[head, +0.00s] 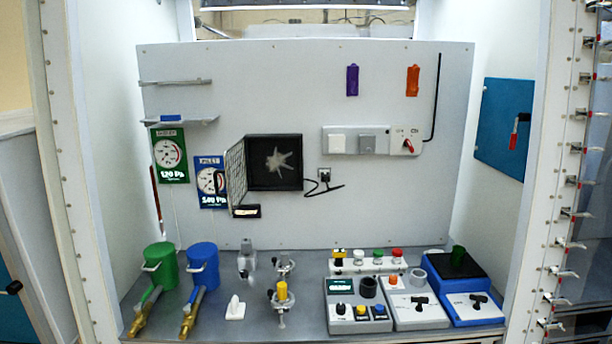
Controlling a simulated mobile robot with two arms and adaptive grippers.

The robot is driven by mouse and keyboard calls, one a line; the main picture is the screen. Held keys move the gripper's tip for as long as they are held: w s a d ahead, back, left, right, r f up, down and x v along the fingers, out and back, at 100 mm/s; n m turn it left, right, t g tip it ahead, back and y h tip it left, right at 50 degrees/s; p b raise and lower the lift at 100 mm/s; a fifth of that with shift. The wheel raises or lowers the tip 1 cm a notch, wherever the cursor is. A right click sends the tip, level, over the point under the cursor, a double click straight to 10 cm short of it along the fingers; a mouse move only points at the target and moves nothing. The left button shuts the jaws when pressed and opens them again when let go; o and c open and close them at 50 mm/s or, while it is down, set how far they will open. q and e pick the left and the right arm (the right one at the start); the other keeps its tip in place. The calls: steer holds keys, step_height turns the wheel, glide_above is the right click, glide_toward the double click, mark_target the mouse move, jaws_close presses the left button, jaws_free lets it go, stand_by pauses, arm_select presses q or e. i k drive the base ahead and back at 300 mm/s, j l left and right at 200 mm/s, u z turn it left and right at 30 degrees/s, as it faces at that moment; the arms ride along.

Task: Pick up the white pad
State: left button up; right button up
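No item is clearly recognisable as the white pad. A small white piece (235,309) with a flat base and a raised tip stands on the grey worktop (255,332), right of the blue canister. A pale, flat, rounded item (434,251) lies at the back right of the worktop, partly hidden behind the blue device; I cannot tell what it is. Neither of my grippers shows in the head view.
Green (161,262) and blue (203,264) canisters with brass valves stand left. Clamp fittings (281,294) stand mid-worktop. A grey control box (355,308), a white device (415,305) and a blue device (462,287) crowd the right. A mesh door (236,175) hangs open on the back wall.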

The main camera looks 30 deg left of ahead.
mark_target(236, 310)
steer(key=k+j+u, duration=0.15)
steer(key=j, duration=0.35)
steer(key=k+j+u, duration=0.1)
steer(key=j, duration=0.35)
steer(key=k+j+u, duration=0.15)
steer(key=j, duration=0.35)
steer(key=j+u, duration=0.15)
steer(key=j, duration=0.35)
